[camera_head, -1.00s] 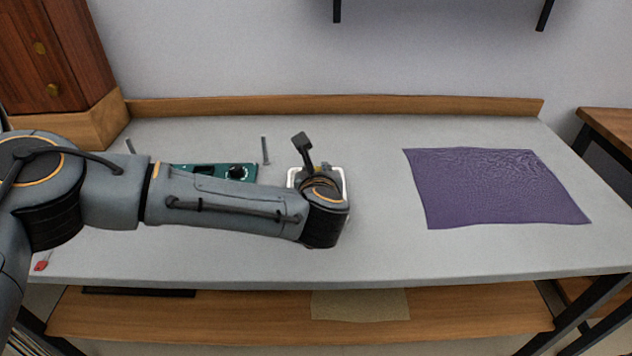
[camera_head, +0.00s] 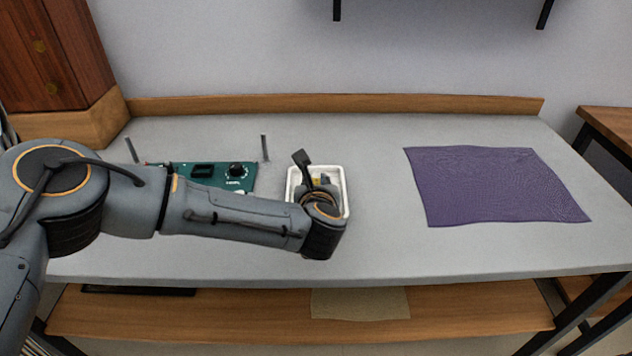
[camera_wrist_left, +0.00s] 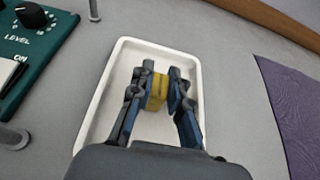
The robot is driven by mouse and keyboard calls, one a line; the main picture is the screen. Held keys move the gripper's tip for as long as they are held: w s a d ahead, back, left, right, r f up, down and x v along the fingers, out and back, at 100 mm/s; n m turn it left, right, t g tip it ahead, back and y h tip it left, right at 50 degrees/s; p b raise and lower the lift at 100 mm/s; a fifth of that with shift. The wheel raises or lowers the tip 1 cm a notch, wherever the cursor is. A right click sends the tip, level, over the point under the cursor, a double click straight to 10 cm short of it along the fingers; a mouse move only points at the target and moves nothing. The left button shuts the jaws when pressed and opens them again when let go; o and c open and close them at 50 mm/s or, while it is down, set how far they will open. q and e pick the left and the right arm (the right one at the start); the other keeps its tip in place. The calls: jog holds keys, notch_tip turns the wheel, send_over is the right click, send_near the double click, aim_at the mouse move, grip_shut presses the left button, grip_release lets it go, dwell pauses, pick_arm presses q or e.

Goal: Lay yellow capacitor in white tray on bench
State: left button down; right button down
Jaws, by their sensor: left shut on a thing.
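The yellow capacitor (camera_wrist_left: 157,91) shows in the left wrist view between the fingertips of my left gripper (camera_wrist_left: 155,93), which is shut on it. The white tray (camera_wrist_left: 101,92) lies below and around the gripper in that view. I cannot tell whether the capacitor touches the tray floor. In the head view the tray (camera_head: 346,182) stands on the grey bench (camera_head: 380,255), partly hidden by my left wrist. A small patch of yellow shows at my left gripper (camera_head: 318,182), over the tray. My right gripper is not in view.
A green circuit board (camera_head: 240,182) with a black knob lies left of the tray, between thin grey posts (camera_head: 265,148). A purple cloth (camera_head: 490,187) lies on the right of the bench. The bench between tray and cloth is clear. A wooden cabinet (camera_head: 60,50) stands at the back left.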

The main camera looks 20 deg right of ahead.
pick_arm(q)
jog(key=c, duration=1.3)
grip_release()
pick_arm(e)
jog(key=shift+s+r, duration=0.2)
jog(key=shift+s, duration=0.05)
pick_arm(q)
jog(key=shift+r, duration=0.1)
jog(key=shift+r+p, duration=0.1)
jog(key=shift+p, duration=0.2)
jog(key=b+v, duration=0.1)
jog(key=v, duration=1)
jog(key=shift+s+a+r, duration=0.1)
jog(key=shift+s, duration=0.35)
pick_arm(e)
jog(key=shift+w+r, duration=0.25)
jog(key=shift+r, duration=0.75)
